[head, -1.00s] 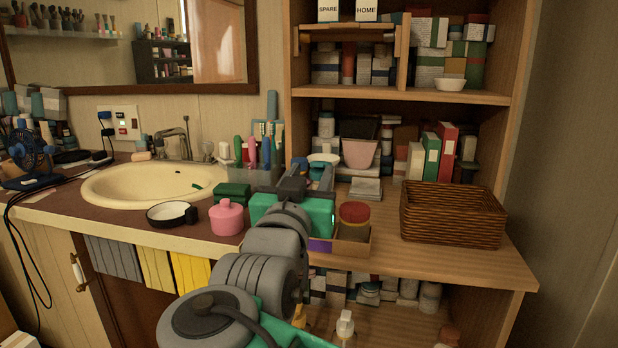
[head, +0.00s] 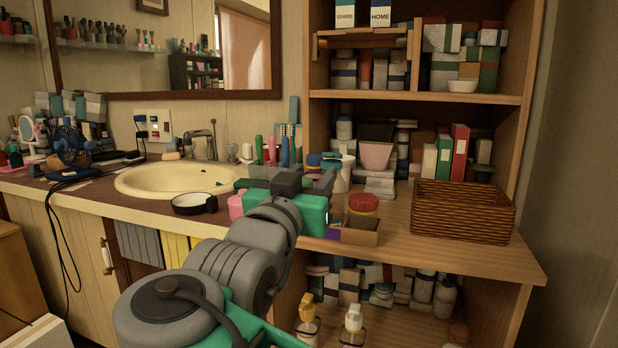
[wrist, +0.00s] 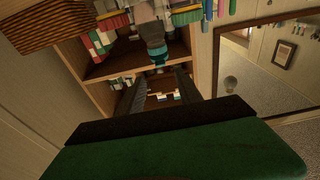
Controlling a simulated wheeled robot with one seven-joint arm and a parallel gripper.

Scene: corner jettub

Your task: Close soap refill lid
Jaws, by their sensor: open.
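No object is clearly marked as the soap refill. A pale tub (head: 343,178) with a teal-blue lid (head: 330,163) stands on the counter just beyond my gripper and may be it; whether its lid is open I cannot tell. My gripper (head: 307,178) is open and empty, above the counter in front of the tub and partly hiding it. In the wrist view, which looks upside down, a teal part (wrist: 155,48) on a pale body shows beyond and between the spread fingers (wrist: 158,75). No contact is visible.
A box with a red-lidded jar (head: 363,203) stands right of my gripper, and a wicker basket (head: 462,212) farther right. A pink jar (head: 237,206) is partly hidden behind my gripper. A black round dish (head: 194,204) sits before the sink (head: 172,178). Shelves rise behind.

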